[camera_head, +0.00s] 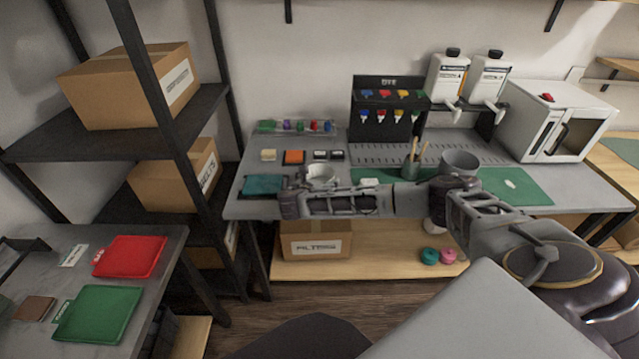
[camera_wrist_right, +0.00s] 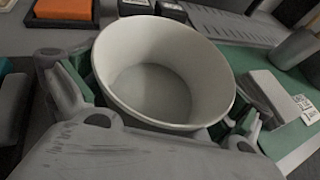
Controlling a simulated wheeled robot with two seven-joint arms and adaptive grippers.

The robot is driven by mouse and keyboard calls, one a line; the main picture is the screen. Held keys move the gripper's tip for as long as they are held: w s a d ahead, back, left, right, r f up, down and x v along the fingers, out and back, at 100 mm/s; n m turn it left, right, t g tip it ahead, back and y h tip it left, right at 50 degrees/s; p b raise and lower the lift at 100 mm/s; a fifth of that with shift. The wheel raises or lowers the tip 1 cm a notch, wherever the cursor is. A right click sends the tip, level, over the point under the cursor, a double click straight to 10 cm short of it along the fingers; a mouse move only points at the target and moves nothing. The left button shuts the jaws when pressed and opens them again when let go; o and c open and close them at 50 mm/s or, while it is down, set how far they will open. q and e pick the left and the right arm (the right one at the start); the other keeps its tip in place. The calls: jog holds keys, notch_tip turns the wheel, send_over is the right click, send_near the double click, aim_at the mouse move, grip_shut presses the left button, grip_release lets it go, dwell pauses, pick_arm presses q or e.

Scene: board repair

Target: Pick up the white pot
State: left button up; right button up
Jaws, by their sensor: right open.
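The white pot (camera_head: 321,172) stands on the grey workbench, behind my right gripper in the head view. In the right wrist view the white pot (camera_wrist_right: 165,75) fills the middle; its round rim is tilted toward the camera and its inside looks empty. My right gripper (camera_head: 298,200) reaches in from the right, just in front of the pot. In the right wrist view the fingers of my right gripper (camera_wrist_right: 160,105) are apart, one on each side of the pot. Its lower front is hidden, so I cannot tell whether they touch it. My left gripper is out of view.
A teal pad (camera_head: 263,185) lies left of the pot, and a small white labelled block (camera_head: 369,182) lies right. A grey pot (camera_head: 460,161) and a brush cup (camera_head: 410,168) stand farther right. A dye rack (camera_head: 388,105) stands at the back. A black shelf post (camera_head: 160,100) rises at left.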

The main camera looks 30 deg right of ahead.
jog(key=c, duration=0.8)
jog(key=shift+c, duration=0.3)
jog(key=shift+r, duration=0.1)
jog(key=shift+r, duration=0.2)
